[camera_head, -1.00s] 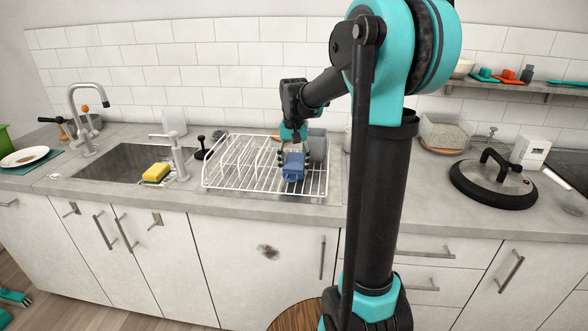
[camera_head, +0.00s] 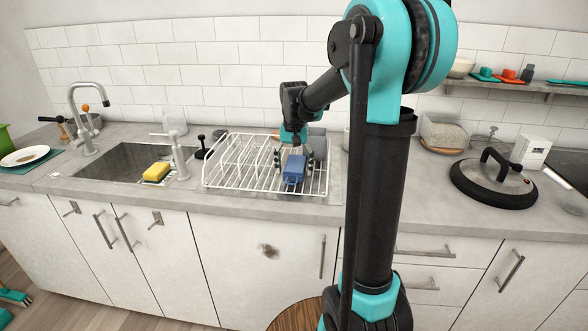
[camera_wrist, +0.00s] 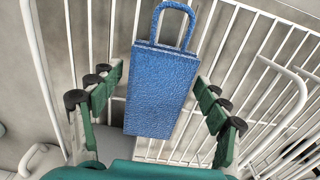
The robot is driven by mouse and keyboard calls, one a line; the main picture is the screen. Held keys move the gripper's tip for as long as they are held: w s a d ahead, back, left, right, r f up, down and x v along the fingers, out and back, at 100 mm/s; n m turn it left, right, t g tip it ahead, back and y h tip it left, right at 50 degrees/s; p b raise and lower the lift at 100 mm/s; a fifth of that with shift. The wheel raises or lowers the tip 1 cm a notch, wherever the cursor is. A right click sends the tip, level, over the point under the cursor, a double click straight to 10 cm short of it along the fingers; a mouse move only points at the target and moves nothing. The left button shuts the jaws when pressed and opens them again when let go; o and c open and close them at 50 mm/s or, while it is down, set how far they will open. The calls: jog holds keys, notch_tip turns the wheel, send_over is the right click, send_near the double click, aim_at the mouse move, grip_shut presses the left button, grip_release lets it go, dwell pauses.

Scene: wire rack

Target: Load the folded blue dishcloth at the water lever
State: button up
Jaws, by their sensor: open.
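The folded blue dishcloth (camera_head: 293,171) is a blue block with a loop at one end. It rests in the right part of the white wire rack (camera_head: 225,181). In the wrist view the dishcloth (camera_wrist: 158,95) lies between my fingers, its loop (camera_wrist: 175,22) pointing away, with a gap on both sides. My gripper (camera_head: 293,158) is open around it, and both green-padded fingers show in the wrist view (camera_wrist: 160,85). A pale tap (camera_head: 178,157) with a side lever on top stands between sink and rack. I cannot tell whether that is the water lever.
A yellow sponge (camera_head: 157,172) sits at the sink's (camera_head: 115,160) front right. A tall metal faucet (camera_head: 85,120) stands behind the sink's left end. A black knobbed item (camera_head: 201,147) is left of the rack. A lidded pan (camera_head: 493,182) stands at right.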

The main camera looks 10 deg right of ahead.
aim_at(294, 167)
notch_tip(294, 167, up, 12)
dwell(0.5)
jog(key=shift+r, duration=0.1)
jog(key=shift+c, duration=0.4)
